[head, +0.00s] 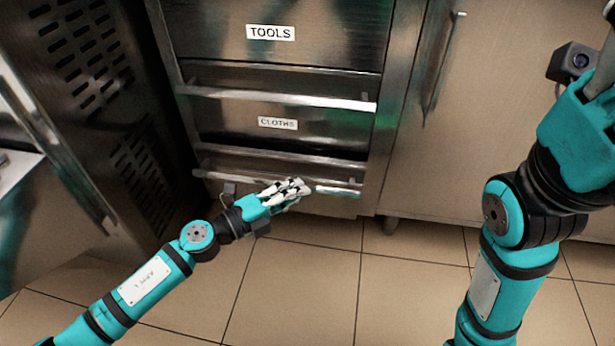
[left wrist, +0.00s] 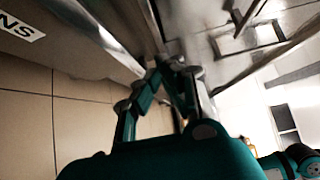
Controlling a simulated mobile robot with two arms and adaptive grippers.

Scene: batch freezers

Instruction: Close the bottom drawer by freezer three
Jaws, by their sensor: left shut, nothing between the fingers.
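The bottom drawer (head: 285,164) is the lowest in a steel drawer stack, below the drawer labelled CLOTHS (head: 278,123). Its handle bar (head: 337,190) runs along its front, near the floor. I cannot tell whether the drawer stands slightly out. My left gripper (head: 303,187) is shut and empty at the middle of this handle, covering part of it. Whether it touches is unclear. In the left wrist view its fingers (left wrist: 163,68) come together near a metal front. My right gripper (head: 602,88) is at the right edge, partly cut off; its fingers are unclear.
A drawer labelled TOOLS (head: 270,33) is above. A cabinet door with an upright handle (head: 443,70) is to the right. A dark vented panel (head: 90,95) stands to the left. The tiled floor (head: 300,285) in front is clear. A label ending in NS (left wrist: 18,28) shows in the left wrist view.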

